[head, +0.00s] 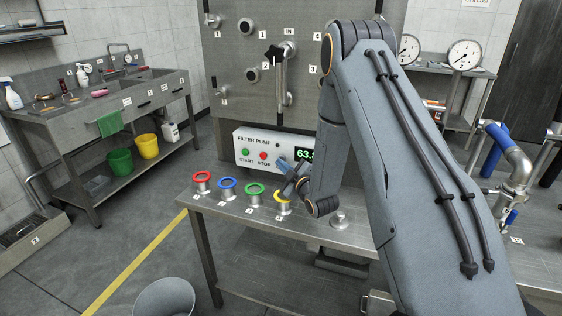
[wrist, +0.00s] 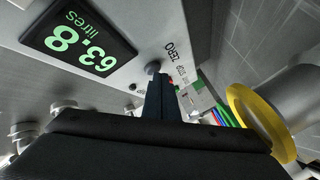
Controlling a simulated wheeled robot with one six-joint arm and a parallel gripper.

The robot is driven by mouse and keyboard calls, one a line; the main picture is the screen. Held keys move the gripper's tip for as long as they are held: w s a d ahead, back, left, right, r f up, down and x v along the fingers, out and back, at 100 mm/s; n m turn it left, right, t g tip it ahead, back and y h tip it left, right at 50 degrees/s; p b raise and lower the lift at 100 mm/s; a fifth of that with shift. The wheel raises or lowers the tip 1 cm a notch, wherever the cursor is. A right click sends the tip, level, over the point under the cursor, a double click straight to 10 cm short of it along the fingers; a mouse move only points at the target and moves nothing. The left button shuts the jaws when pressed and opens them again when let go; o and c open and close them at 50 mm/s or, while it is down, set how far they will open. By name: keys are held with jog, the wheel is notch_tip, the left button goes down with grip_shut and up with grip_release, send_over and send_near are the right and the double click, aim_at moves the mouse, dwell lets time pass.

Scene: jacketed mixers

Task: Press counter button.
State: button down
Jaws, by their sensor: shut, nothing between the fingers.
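The white filter pump panel (head: 240,139) stands at the back of the steel bench, with a green START button (head: 245,152), a red STOP button (head: 263,156) and a counter display (head: 304,155). In the wrist view the display (wrist: 78,42) reads 63.8 litres, upside down. A small dark round button (wrist: 153,67) sits beside the ZERO label in that view; the head view does not show it clearly. My gripper (wrist: 160,80) is shut and empty, its fingertips close to this button. I cannot tell whether they touch it. In the head view my gripper (head: 290,166) is in front of the panel.
Stubs with red (head: 202,177), blue (head: 228,184), green (head: 255,189) and yellow (head: 283,197) rings stand along the bench, the yellow one close to my gripper. It is large in the wrist view (wrist: 257,118). Valves and a pipe are on the plate behind.

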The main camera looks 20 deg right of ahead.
dwell(0.6)
jog(key=shift+s+a, duration=0.45)
jog(key=shift+s, duration=0.15)
jog(key=s+a, duration=0.1)
jog(key=s+a+p, duration=0.1)
jog(key=s, duration=0.2)
jog(key=shift+s+a+p, duration=0.1)
jog(key=shift+a+p, duration=0.25)
jog(key=shift+a, duration=0.05)
dwell(0.6)
